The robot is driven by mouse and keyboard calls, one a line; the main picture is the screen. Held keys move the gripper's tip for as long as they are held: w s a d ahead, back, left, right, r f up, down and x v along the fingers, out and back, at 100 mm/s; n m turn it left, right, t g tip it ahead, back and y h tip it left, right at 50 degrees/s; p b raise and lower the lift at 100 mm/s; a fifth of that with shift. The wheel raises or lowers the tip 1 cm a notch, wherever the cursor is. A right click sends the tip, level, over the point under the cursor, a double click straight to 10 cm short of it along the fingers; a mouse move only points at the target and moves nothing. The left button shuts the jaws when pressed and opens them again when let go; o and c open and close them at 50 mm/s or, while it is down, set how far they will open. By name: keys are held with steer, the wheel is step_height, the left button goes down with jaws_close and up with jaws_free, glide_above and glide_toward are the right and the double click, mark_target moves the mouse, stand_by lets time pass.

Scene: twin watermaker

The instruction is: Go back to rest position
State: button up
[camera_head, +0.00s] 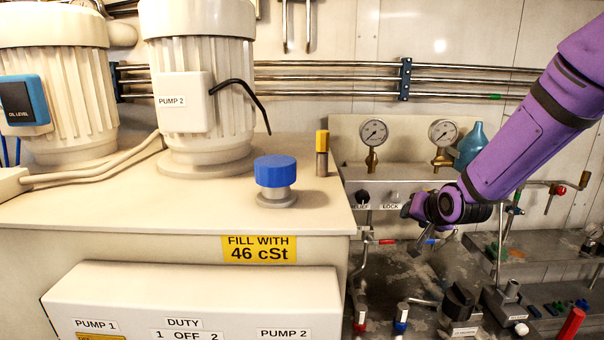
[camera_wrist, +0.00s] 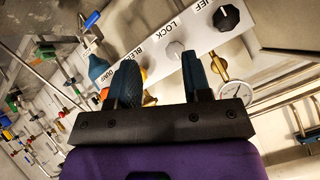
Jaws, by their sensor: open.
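My purple arm reaches in from the right in the head view. My gripper (camera_head: 430,236) is at its end, in front of the valve panel (camera_head: 385,176) with the labels RELIEF and LOCK. In the wrist view my gripper (camera_wrist: 162,78) has its two dark fingers apart with nothing between them. Beyond the fingertips are the pale LOCK knob (camera_wrist: 174,48) and the black relief knob (camera_wrist: 227,17). The fingers appear apart from both knobs. In the head view the black relief knob (camera_head: 362,197) shows left of my gripper.
Two gauges (camera_head: 374,133) and a teal bottle (camera_head: 471,146) stand behind the arm. A beige tank (camera_head: 120,205) with a blue cap (camera_head: 275,171) fills the left. Below my gripper, a grey bench holds valves, red and blue handles and a black holder (camera_head: 459,302).

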steer(key=s+d+r+n+g+h, duration=0.2)
steer(key=s+r+g, duration=0.1)
steer(key=s+r, duration=1)
steer(key=s+r+n+g, duration=0.2)
steer(key=s, duration=1.9)
steer(key=shift+s+d, duration=0.15)
steer(key=shift+d, duration=0.2)
